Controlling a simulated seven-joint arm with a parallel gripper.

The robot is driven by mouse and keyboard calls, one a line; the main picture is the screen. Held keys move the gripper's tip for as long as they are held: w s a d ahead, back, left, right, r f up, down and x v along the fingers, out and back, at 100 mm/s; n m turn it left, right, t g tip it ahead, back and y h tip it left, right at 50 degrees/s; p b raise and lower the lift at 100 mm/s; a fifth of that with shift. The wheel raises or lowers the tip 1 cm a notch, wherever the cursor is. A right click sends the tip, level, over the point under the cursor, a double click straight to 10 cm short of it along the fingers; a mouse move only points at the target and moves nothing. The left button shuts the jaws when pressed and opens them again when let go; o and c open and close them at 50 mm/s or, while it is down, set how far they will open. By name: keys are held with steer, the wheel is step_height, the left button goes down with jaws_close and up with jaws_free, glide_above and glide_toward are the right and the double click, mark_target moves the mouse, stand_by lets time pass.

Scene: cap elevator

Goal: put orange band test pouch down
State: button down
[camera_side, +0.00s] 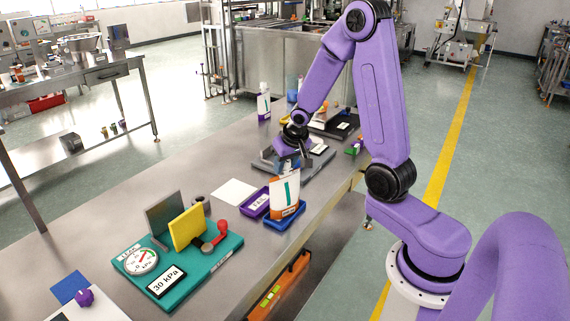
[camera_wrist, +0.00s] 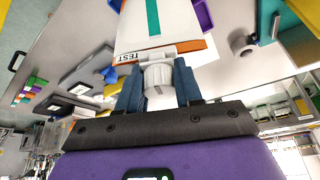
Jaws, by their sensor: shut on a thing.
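The orange band test pouch (camera_side: 285,192) is white with a teal stripe and an orange band low on its front. It is upright at the blue tray (camera_side: 284,221). Whether its base touches the tray floor is too small to tell. My gripper (camera_side: 291,163) is above the pouch. In the wrist view my gripper (camera_wrist: 158,88) is shut on the pale cap at the pouch's end, one dark blue finger on each side. The pouch (camera_wrist: 150,28) extends away from the fingers, with "TEST" and an orange edge near the cap.
A purple tray (camera_side: 255,203) with a label stands just left of the blue tray. A white sheet (camera_side: 235,192) lies farther left. A teal board (camera_side: 185,262) with a gauge and upright plates is in front. Another white pouch (camera_side: 263,106) stands at the back.

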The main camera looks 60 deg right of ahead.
steer(key=shift+f, duration=0.15)
steer(key=c, duration=0.8)
jaws_free()
steer(key=shift+o, duration=0.2)
steer(key=shift+r, duration=0.4)
steer(key=v, duration=1.2)
steer(key=s+a+f+n+y, duration=0.25)
steer(key=a+n, duration=0.25)
steer(key=a, duration=0.3)
steer(key=s+a+n+g, duration=0.2)
steer(key=s+a+n, duration=0.3)
steer(key=s, duration=0.5)
steer(key=s+a+n+g, duration=0.2)
steer(key=s+a+n, duration=0.3)
steer(key=s, duration=0.5)
steer(key=shift+s+a+f+n, duration=0.25)
steer(key=shift+f+n, duration=0.25)
steer(key=shift+n, duration=0.7)
